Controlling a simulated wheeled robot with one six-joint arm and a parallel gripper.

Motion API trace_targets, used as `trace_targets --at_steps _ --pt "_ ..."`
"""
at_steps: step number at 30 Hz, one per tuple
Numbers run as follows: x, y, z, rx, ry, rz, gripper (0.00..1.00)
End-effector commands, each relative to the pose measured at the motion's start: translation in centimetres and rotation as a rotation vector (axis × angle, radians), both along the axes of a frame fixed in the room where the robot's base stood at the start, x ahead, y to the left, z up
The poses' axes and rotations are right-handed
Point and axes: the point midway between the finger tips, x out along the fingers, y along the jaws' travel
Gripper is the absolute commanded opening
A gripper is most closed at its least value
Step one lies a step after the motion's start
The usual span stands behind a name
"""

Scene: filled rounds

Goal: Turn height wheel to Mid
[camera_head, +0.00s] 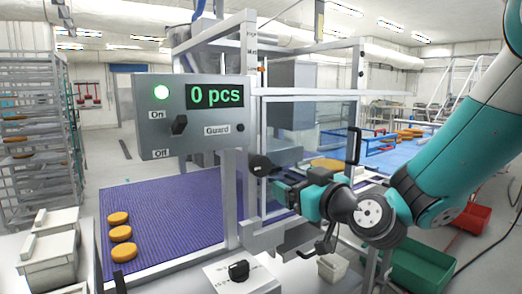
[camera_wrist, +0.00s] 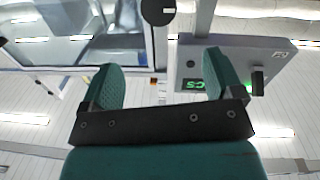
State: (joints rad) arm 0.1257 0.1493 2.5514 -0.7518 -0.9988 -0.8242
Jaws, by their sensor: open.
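A round black wheel (camera_head: 259,166) sits on the upright metal post right of the control box, with small marks beside it that I cannot read. A round black part, probably the same wheel, shows at the top edge of the wrist view (camera_wrist: 158,11). My gripper (camera_head: 282,190) is just below and to the right of the wheel in the head view, apart from it as far as I can tell. In the wrist view my gripper (camera_wrist: 162,68) has its two green fingers wide apart with nothing between them. The wheel's setting is not readable.
The control box (camera_head: 160,95) reads "0 pcs" with a green light lit. Below, a white panel (camera_head: 215,280) carries a black knob. A purple belt (camera_head: 180,215) holds orange rounds at left. A clear guard with a black handle (camera_head: 354,146) stands behind my arm.

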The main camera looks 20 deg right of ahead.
Motion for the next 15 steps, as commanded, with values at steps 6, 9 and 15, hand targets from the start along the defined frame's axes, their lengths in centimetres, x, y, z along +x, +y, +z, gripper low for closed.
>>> trace_targets --at_steps 6,9,15 --pt "3.1 0.8 0.5 0.002 0.006 -0.003 0.86" --pt "5.1 1.3 0.6 0.001 0.005 -0.003 0.86" --pt "8.9 2.4 0.6 0.0 0.004 -0.001 0.86"
